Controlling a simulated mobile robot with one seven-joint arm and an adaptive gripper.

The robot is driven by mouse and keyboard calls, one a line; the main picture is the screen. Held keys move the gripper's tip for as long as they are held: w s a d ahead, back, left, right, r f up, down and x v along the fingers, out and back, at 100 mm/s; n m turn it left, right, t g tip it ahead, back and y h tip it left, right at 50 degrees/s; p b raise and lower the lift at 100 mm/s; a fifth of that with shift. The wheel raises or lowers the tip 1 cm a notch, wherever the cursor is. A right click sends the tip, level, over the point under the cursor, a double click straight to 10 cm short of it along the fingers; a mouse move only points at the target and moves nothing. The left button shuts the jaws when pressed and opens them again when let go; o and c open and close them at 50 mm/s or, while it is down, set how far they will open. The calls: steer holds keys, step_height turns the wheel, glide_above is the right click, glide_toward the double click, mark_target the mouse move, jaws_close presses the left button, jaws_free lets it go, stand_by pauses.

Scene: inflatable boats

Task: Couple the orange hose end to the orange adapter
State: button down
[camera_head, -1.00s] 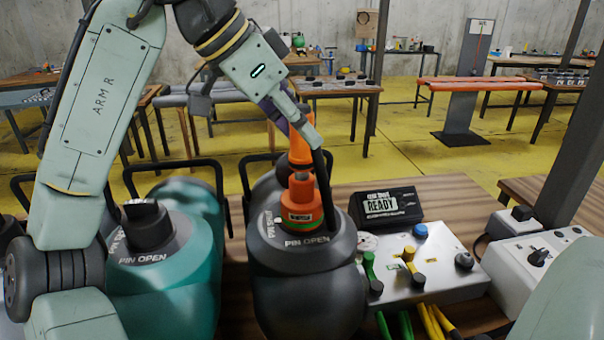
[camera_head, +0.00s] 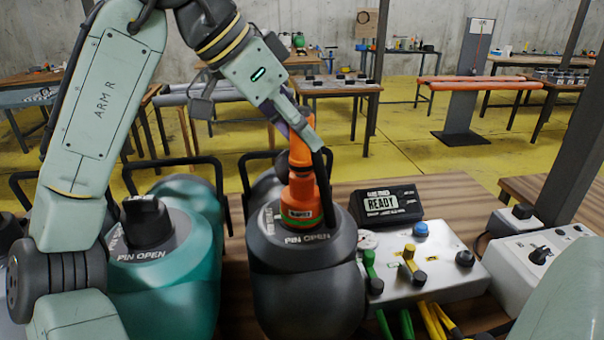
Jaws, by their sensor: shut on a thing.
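My gripper (camera_head: 312,148) points down over the dark grey inflatable boat part and is shut on the orange hose end (camera_head: 302,157). The orange adapter (camera_head: 303,203), with a green band at its base, stands upright on the grey valve marked "PIN OPEN" (camera_head: 307,237). The hose end is right above the adapter, in line with it or nearly so. A dark ring shows where they come together; I cannot tell whether they are locked. The fingers partly hide the hose end.
A teal boat part (camera_head: 170,275) with a black valve fitting (camera_head: 147,222) is at the left. At the right are a display reading "READY" (camera_head: 387,204), a control panel (camera_head: 430,268) with coloured levers and a white box (camera_head: 535,262) with a black knob.

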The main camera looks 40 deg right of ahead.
steer(key=shift+f, duration=0.45)
stand_by(0.3)
steer(key=c, duration=1.2)
jaws_free()
steer(key=v, duration=1.2)
